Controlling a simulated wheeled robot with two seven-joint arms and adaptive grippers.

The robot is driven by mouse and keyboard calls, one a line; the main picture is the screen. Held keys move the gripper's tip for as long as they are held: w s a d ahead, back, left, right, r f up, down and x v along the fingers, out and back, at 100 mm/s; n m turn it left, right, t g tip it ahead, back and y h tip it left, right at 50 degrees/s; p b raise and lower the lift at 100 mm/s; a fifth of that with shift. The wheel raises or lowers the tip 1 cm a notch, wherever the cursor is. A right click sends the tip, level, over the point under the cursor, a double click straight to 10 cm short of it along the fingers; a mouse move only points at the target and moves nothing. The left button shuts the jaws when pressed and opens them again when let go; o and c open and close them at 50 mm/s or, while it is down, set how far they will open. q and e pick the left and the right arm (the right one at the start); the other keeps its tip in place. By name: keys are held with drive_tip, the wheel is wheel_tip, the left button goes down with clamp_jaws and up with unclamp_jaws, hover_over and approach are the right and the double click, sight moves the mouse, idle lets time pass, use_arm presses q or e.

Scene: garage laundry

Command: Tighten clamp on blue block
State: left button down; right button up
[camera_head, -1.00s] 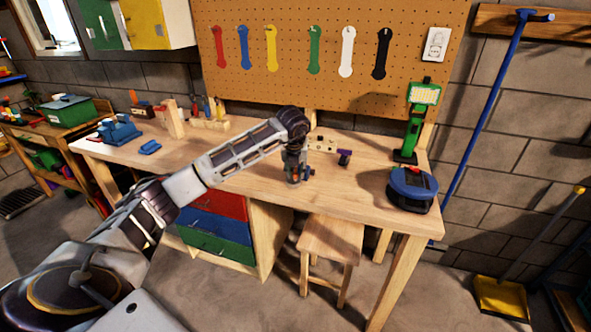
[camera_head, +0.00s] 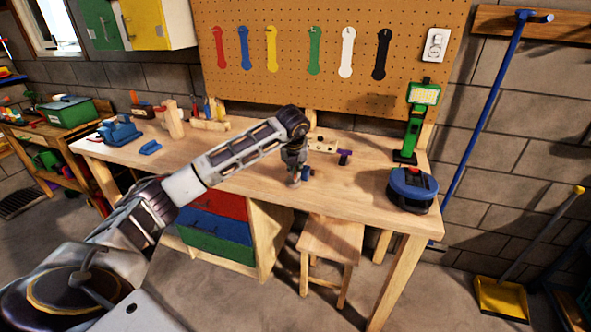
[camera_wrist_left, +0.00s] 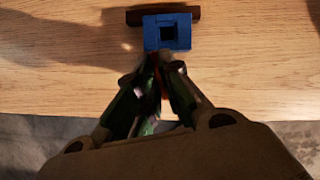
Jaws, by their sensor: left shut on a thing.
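The blue block (camera_wrist_left: 152,36) has a square dark opening and sits at the bench's front edge in the left wrist view, in front of a dark brown bar (camera_wrist_left: 130,17). A bit of blue also shows beside my gripper in the head view (camera_head: 307,174). My left gripper (camera_wrist_left: 160,65) points at the block's near side, its fingers close together around a small red part, seemingly the clamp's handle. The fingers hide most of the clamp. In the head view my left gripper (camera_head: 294,178) is low at the bench top. My right gripper is not in view.
The wooden workbench (camera_head: 235,182) holds a blue vise (camera_head: 119,131), a wooden piece with a purple part (camera_head: 345,157), a green work lamp (camera_head: 411,135) and a blue round device (camera_head: 411,190). A stool (camera_head: 331,238) stands below.

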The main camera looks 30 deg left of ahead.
use_arm(q)
drive_tip(key=shift+f+m, duration=0.25)
drive_tip(key=shift+m, duration=0.05)
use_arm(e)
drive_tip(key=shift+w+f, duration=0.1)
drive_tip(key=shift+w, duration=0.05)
use_arm(q)
drive_tip(key=shift+s+a+m+h+b, duration=0.1)
drive_tip(key=shift+m+h+b, duration=0.2)
drive_tip(key=shift+m, duration=0.5)
drive_tip(key=shift+m+h, duration=0.4)
drive_tip(key=shift+m, duration=0.7)
drive_tip(key=shift+f+m+h, duration=0.1)
drive_tip(key=shift+m+h, duration=0.2)
drive_tip(key=shift+m, duration=0.4)
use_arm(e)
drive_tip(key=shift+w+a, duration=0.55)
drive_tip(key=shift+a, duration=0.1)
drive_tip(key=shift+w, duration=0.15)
use_arm(q)
drive_tip(key=c, duration=1.6)
unclamp_jaws()
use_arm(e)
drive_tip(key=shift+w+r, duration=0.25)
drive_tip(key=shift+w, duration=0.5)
